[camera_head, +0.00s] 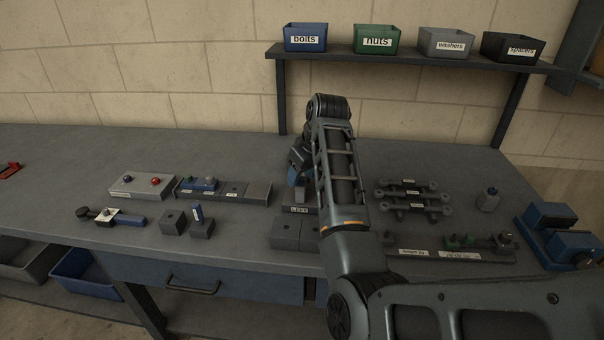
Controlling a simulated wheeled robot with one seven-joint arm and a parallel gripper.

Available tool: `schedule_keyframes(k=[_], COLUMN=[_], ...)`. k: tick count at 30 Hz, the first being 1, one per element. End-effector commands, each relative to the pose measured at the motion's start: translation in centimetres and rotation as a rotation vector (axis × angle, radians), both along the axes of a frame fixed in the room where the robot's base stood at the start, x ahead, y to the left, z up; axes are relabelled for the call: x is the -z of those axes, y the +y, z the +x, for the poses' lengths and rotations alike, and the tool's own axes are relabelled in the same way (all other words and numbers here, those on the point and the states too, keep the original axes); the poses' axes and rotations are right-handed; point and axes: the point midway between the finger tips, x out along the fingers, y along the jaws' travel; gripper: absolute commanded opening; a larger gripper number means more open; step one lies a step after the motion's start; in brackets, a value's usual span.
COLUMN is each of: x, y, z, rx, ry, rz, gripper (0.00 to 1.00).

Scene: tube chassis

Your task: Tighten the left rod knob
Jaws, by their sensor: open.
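A block with a white label (297,209), which seems to read LEFT, stands on the workbench near its middle. My gripper (299,186) points down just above this block, partly hidden behind my arm. Its fingers are small and dark here, but they look open. I cannot make out the left rod knob; my arm and gripper cover the area around the labelled block. Whether the fingers touch anything there is too small to tell.
Right are stacked rods (412,195), a labelled strip (440,254) and a blue vise (556,235). A bin shelf (400,58) rises behind.

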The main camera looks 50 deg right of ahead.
Motion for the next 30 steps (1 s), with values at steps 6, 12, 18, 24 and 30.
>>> schedule_keyframes(k=[6, 12, 18, 24, 30], x=[0.40, 0.37, 0.35, 0.34, 0.34], y=[-0.01, -0.02, -0.02, -0.03, -0.02], z=[0.13, 0.13, 0.12, 0.13, 0.13], rx=[0.000, 0.001, 0.001, 0.001, 0.003], ry=[0.001, 0.000, 0.000, 0.000, 0.000], rz=[0.000, 0.000, 0.000, 0.000, 0.000], gripper=[0.51, 0.42, 0.23, 0.04, 0.00])
